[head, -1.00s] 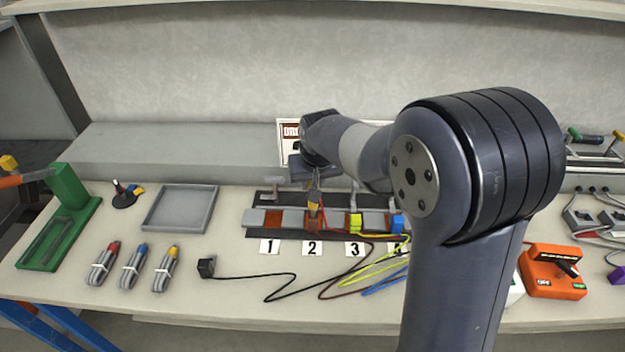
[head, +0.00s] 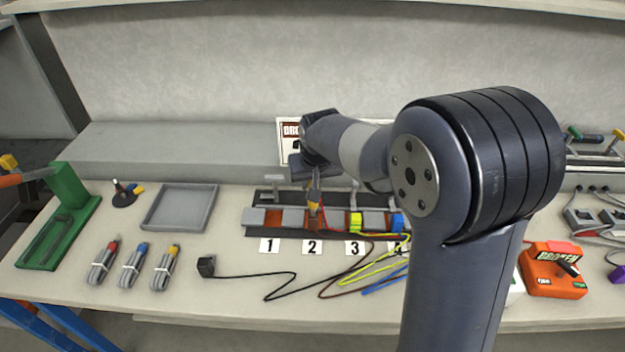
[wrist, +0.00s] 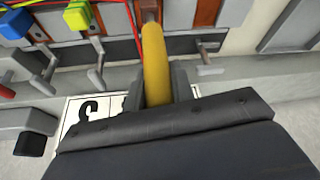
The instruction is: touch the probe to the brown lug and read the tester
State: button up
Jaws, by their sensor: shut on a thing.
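My gripper (wrist: 160,88) is shut on the yellow probe (wrist: 156,62); the probe also shows small in the head view (head: 314,197). The probe points down at the brown lug (wrist: 151,10) at position 2 of the terminal strip. Its tip appears to touch the lug, though the contact is small and partly covered. In the head view my gripper (head: 314,180) is mostly hidden by my wrist.
Yellow-green (head: 355,222) and blue (head: 397,222) lugs sit to the right on the strip. Loose wires (head: 340,288) run in front. A grey tray (head: 180,208), several tied cable bundles and a green stand (head: 65,232) are at left. A partly hidden sign (head: 289,130) stands behind.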

notch_tip(320, 180, up, 6)
jog(key=p, duration=0.4)
jog(key=shift+p, duration=0.3)
dwell(0.4)
